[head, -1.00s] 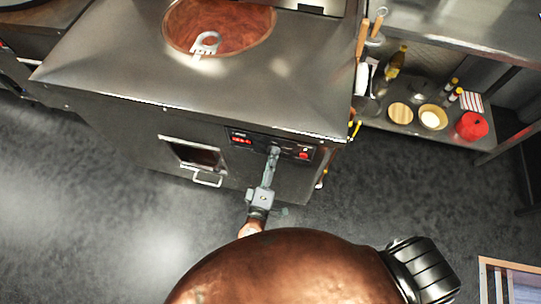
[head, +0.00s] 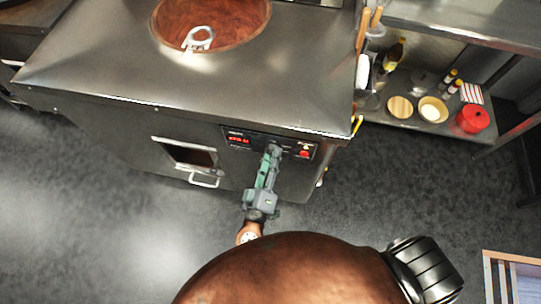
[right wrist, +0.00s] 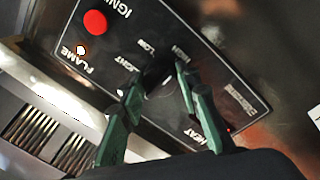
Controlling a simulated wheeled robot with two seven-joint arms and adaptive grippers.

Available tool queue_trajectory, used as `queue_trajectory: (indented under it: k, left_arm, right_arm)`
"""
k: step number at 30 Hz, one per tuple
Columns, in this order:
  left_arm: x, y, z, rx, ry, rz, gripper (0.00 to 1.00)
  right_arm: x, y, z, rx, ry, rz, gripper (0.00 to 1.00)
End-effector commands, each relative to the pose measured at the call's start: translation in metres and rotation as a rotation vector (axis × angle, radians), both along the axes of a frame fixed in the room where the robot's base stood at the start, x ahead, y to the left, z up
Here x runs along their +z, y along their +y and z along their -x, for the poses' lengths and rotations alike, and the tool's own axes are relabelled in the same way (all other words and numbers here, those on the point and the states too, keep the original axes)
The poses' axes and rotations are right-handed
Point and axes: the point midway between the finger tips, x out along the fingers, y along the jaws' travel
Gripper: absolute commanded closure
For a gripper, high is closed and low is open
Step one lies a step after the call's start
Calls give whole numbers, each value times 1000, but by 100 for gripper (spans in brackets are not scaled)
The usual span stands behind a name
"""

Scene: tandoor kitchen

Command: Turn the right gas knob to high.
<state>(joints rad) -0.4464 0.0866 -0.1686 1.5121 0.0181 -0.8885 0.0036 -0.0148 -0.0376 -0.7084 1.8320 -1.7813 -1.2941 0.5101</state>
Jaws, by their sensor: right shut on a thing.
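The control panel (head: 290,153) is a black strip on the front of the steel tandoor cabinet, with a red lit display (head: 239,139) at its left. My right gripper (head: 272,149) reaches up to the middle of this panel. In the right wrist view its two green fingers (right wrist: 159,80) are shut on the dark gas knob (right wrist: 160,74), one on each side. The fingers and shadow partly hide the knob, and I cannot read its pointer clearly. LOW, LIGHT and HIGH labels surround it. My left gripper is not in view.
A red button (head: 304,153) is right of the knob; in the right wrist view a small lit lamp (right wrist: 82,49) is beside FLAME. A door handle (head: 205,180) sticks out lower left. A shelf with bottles and a red pot (head: 473,119) is at right. The floor (head: 75,205) is clear.

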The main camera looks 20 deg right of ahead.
Motion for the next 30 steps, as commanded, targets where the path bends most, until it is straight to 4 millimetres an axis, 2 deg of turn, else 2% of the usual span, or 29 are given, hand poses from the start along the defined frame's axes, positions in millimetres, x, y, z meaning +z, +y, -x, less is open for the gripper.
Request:
queue_trajectory:
  k: [7,8,15,24,30]
  left_arm:
    - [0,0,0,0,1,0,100]
    - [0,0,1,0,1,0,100]
    - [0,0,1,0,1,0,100]
    - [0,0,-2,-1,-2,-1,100]
    - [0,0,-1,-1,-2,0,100]
  right_arm:
    - [-1,2,-1,4,2,-1,94]
    - [-1,2,-1,4,3,-2,68]
    - [-1,0,0,1,2,0,52]
    - [-1,2,2,1,1,0,52]
    - [-3,17,23,0,5,0,52]
